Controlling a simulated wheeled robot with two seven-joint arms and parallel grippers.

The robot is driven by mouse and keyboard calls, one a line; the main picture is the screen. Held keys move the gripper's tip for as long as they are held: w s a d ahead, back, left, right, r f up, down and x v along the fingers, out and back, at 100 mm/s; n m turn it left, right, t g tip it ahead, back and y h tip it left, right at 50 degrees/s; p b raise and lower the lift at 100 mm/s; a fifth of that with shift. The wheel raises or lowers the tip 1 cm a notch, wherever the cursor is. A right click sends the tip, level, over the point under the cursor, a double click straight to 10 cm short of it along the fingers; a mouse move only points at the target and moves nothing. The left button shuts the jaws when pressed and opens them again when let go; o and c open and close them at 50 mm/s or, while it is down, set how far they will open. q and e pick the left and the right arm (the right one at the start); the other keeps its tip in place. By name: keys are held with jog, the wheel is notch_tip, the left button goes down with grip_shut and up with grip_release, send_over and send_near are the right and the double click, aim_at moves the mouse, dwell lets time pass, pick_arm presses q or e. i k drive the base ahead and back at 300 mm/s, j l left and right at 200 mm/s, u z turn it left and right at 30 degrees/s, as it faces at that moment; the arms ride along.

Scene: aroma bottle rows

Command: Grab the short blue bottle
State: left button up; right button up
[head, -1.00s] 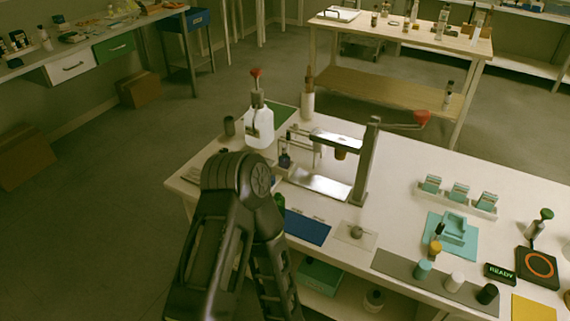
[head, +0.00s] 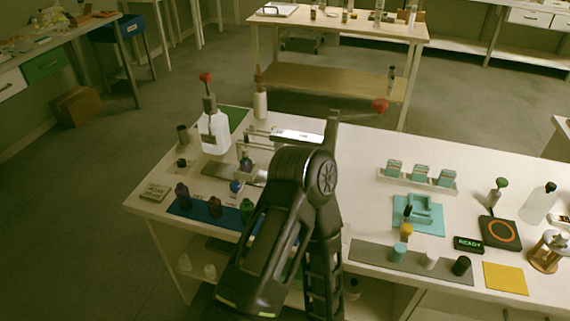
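A small round blue bottle or cap (head: 236,186) stands just behind the blue mat (head: 178,210). A dark blue bottle (head: 246,164) stands behind it by the metal stand. On the mat are a dark purple bottle (head: 182,196), a brown-red bottle (head: 215,207) and a green bottle (head: 247,210). I cannot tell for sure which is the short blue one. One bent arm of mine rises in front of the table and hides the mat's right part. Neither gripper's fingertips show.
Bare white tabletop lies between.

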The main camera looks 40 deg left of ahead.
aim_at(247, 166)
jog(key=k+j+z, duration=0.45)
jog(key=j, duration=0.2)
jog(key=k+j+z, duration=0.5)
jog(key=k+j, duration=0.7)
jog(key=j, duration=0.15)
